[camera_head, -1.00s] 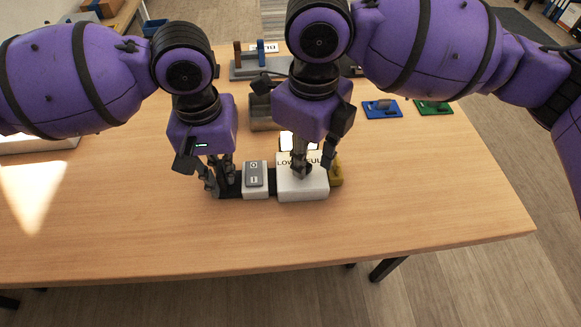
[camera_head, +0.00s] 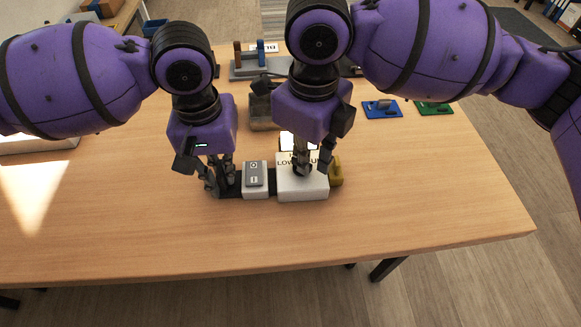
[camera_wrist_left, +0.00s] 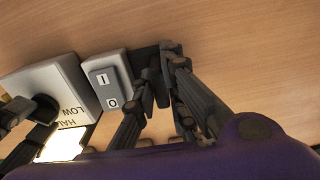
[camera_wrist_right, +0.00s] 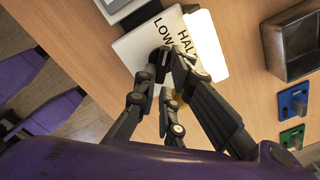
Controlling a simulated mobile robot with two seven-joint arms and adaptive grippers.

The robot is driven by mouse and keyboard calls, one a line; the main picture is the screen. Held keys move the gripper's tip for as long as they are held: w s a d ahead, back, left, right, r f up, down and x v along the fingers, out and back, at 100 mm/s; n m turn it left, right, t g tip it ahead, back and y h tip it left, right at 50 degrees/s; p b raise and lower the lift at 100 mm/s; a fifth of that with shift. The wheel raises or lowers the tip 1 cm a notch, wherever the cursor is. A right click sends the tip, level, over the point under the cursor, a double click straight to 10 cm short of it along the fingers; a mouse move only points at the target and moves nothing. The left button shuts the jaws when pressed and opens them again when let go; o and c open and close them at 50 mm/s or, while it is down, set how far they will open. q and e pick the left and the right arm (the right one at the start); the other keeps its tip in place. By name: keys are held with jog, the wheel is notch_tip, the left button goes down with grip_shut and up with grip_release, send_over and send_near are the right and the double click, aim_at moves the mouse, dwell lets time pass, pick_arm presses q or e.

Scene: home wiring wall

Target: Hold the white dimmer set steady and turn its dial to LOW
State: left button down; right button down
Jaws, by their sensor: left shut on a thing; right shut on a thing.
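The white dimmer set (camera_head: 312,192) lies on the table, with LOW and other labels on its top. Beside it on the same dark strip is a white block with a grey rocker switch (camera_head: 254,178). My left gripper (camera_head: 221,188) is shut on the dark end piece (camera_wrist_left: 144,60) left of the switch. My right gripper (camera_head: 301,172) reaches down onto the dimmer's top, shut on its dial. The dial is mostly hidden by the fingers; its pointing direction cannot be told. The right wrist view shows the LOW and HALF labels beside the fingertips (camera_wrist_right: 163,60).
A lit panel (camera_wrist_right: 206,45) glows just behind the dimmer. A yellow piece (camera_head: 337,171) sits at its right side. A grey bin (camera_head: 262,113) stands behind; blue (camera_head: 382,109) and green (camera_head: 433,107) plates lie at the back right. The table's front is clear.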

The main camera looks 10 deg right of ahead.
dwell(0.6)
jog(key=shift+n, duration=0.5)
jog(key=c, duration=1.8)
grip_release()
jog(key=shift+o, duration=0.2)
notch_tip(320, 180, up, 12)
pick_arm(q)
jog(key=c, duration=1.7)
grip_release()
